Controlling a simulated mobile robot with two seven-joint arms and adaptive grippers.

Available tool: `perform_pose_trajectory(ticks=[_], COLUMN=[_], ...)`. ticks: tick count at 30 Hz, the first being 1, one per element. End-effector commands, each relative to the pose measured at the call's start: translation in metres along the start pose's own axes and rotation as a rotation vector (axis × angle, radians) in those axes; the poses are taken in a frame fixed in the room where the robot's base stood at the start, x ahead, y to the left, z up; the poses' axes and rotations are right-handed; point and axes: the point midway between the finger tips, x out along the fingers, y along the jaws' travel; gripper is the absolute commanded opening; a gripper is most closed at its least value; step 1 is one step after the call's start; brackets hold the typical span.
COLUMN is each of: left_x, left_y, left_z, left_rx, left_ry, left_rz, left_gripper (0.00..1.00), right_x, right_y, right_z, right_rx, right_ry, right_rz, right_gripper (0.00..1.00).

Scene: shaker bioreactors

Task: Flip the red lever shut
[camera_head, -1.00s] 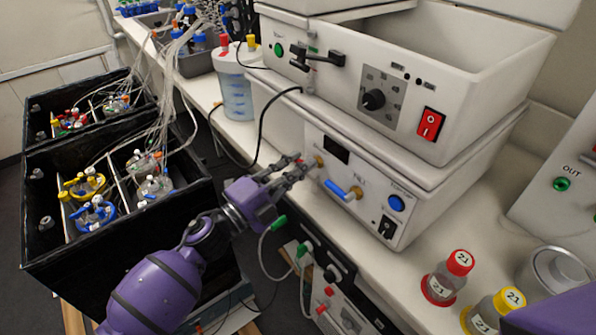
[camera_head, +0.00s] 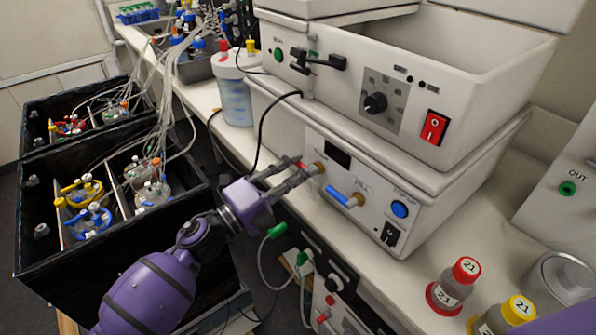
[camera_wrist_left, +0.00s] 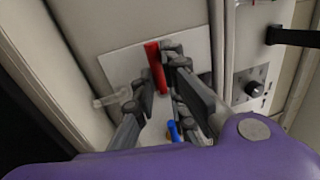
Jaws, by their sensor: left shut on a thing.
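The red lever (camera_wrist_left: 155,68) is on a brass valve on the front panel of the lower white unit. In the wrist view it stands between the two fingers of my left gripper (camera_wrist_left: 160,88). In the head view only a small red part of the lever (camera_head: 301,164) shows, as the fingers cover the rest. My left gripper (camera_head: 304,172) is shut on the lever at the panel. A blue lever (camera_head: 337,195) sits on a second brass valve to the right and lower; it also shows in the wrist view (camera_wrist_left: 173,131). My right gripper is out of view.
A blue button (camera_head: 400,209) and black switch (camera_head: 390,234) are on the same panel. A black cable (camera_head: 262,130) hangs left of the unit. Black crates (camera_head: 110,270) with bottles stand at left. Capped bottles (camera_head: 455,285) stand on the bench at lower right.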

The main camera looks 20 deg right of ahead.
Motion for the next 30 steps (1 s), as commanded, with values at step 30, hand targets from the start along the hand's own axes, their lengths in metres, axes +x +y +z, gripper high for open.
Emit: perform_pose_trajectory(ticks=[30], left_x=[-0.087], left_y=[0.003], left_z=[0.0], left_rx=[-0.002], left_ry=[-0.003], left_rz=[0.006], left_gripper=[0.29], right_x=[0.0], right_y=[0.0], right_z=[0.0], right_rx=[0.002], right_ry=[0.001], right_rz=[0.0], right_gripper=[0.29])
